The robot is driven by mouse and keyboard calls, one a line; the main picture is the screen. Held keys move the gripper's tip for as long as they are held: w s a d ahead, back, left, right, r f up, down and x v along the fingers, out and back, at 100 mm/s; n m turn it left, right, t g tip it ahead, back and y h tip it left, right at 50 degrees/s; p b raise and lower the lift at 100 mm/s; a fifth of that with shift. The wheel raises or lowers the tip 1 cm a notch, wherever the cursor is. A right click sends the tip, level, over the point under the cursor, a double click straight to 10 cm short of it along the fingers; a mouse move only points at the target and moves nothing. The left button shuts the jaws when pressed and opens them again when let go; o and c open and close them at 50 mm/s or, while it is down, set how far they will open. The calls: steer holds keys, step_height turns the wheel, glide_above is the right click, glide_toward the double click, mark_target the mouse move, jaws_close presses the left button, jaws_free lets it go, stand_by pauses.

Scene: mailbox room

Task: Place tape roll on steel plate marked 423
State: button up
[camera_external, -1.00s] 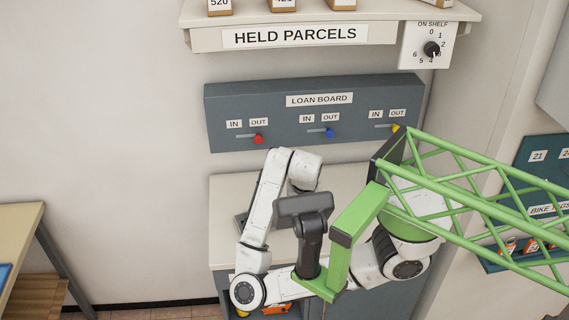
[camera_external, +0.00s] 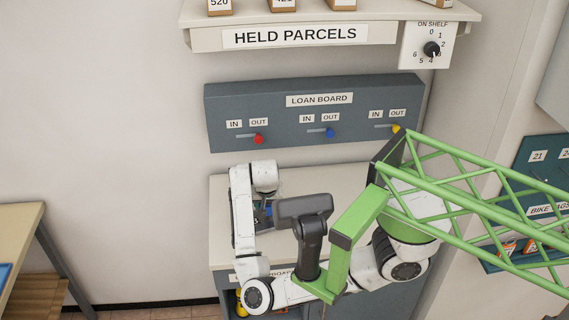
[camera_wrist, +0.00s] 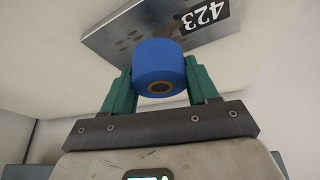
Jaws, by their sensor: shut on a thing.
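The blue tape roll (camera_wrist: 159,66) is held between the two green fingers of my gripper (camera_wrist: 160,88) in the wrist view. Its round end with a brown core faces the camera. The steel plate (camera_wrist: 118,39) lies just beyond the roll, on a pale surface, with a black label 423 at its upper right. The roll overlaps the plate's near edge in this view; I cannot tell whether they touch. In the external view my gripper (camera_external: 262,212) points down over the cabinet top, and a little blue shows there. The plate is mostly hidden behind my arm.
A loan board (camera_external: 315,112) with red, blue and yellow sliders is on the wall behind the pale cabinet top (camera_external: 345,182). The held parcels shelf (camera_external: 330,20) overhangs above, with a dial (camera_external: 432,48) at its right. A wooden table (camera_external: 22,235) stands at the left.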

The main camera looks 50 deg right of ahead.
mark_target(266, 220)
steer(key=shift+w+f, duration=0.25)
steer(key=shift+f, duration=0.1)
steer(key=shift+w+f, duration=0.2)
steer(key=shift+f, duration=1.55)
steer(key=shift+d+f, duration=0.1)
steer(key=shift+f, duration=0.05)
steer(key=o, duration=1.1)
steer(key=v, duration=1.2)
